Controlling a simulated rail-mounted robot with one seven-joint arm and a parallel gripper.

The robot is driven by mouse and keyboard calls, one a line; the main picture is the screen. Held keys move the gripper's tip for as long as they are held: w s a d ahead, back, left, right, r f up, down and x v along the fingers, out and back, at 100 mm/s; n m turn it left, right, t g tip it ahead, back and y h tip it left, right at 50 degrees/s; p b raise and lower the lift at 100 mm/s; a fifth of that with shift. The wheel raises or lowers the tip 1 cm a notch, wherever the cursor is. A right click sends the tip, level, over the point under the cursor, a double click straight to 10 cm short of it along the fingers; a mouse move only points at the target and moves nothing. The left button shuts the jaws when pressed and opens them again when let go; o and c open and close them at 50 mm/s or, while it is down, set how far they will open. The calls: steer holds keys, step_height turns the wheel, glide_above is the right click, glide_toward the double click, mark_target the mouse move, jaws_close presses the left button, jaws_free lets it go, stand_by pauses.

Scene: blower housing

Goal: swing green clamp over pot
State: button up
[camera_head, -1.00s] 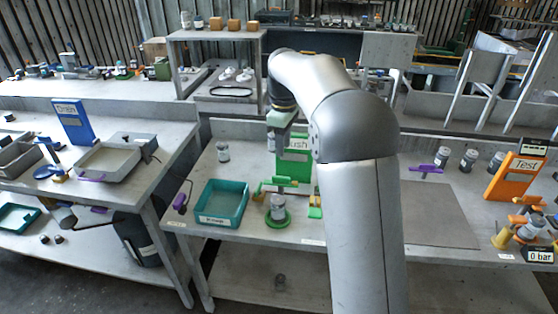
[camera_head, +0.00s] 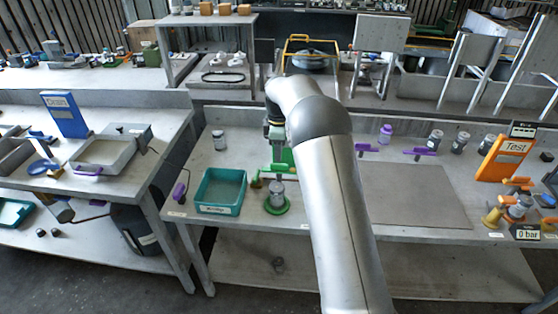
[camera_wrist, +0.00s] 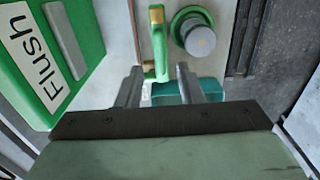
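The green clamp (camera_wrist: 157,45) shows in the wrist view as a narrow green bar with yellow parts. It lies beside the pot (camera_wrist: 199,38), not over it. The pot is a grey-topped cylinder in a round green holder; in the head view the pot (camera_head: 277,194) stands upright on the bench. In the head view the fingers are hard to make out.
A green Flush sign (camera_wrist: 40,60) stands close on the left in the wrist view. A teal tray (camera_head: 220,207) sits left of the pot. A grey mat (camera_head: 415,195) lies clear on the right, before an orange Test sign (camera_head: 505,157).

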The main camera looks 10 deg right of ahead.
mark_target(279, 164)
steer(key=shift+f+p, duration=0.4)
steer(key=shift+f, duration=2.35)
jaws_close()
